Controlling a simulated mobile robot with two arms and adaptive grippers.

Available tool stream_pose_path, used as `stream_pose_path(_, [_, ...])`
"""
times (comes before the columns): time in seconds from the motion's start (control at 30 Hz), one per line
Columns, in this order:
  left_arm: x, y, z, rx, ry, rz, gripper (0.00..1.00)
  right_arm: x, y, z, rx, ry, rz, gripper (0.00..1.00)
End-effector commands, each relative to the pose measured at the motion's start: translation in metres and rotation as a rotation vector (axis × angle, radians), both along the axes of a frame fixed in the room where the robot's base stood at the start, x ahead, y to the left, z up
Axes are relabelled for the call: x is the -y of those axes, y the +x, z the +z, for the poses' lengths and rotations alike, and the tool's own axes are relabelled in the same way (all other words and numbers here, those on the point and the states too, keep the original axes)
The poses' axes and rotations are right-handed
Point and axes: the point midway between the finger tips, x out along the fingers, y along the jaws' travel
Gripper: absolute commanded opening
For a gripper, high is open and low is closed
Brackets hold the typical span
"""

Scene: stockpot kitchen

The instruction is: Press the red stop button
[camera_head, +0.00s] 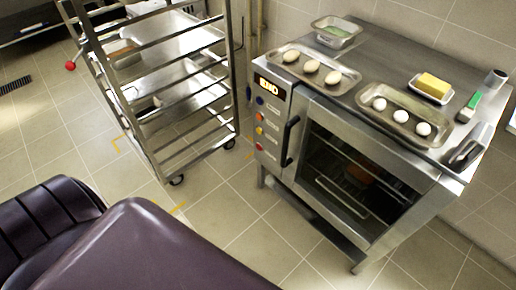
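The steel oven (340,185) stands right of the middle, with a narrow control panel (270,125) on the left of its front. A lit display (268,85) is at the panel's top. Below it is a column of small round buttons: a blue one, an orange-red one (260,116), a yellow-orange one (259,131) and a red one (258,146) lowest. Labels beside them are too small to read. Nothing touches the panel. Neither of my grippers is clearly in view.
A wheeled steel rack (160,90) stands left of the oven. On the oven top are trays with white round pieces (312,68), (403,115), a metal pan (336,32), butter (433,86) and a green-handled tool (470,105). Tiled floor (235,215) before the oven is clear.

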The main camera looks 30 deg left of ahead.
Motion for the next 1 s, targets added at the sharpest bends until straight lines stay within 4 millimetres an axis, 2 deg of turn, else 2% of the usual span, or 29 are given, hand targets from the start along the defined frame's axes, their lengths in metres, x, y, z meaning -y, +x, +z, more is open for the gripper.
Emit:
stream_pose_path(0.03, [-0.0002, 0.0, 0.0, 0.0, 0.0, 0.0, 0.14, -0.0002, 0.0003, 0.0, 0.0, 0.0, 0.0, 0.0])
stream_pose_path(0.17, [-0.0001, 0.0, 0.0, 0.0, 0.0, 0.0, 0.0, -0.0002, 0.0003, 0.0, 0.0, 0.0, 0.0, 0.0])
stream_pose_path(1.0, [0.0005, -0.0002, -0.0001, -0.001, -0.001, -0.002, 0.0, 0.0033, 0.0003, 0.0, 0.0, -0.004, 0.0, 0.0])
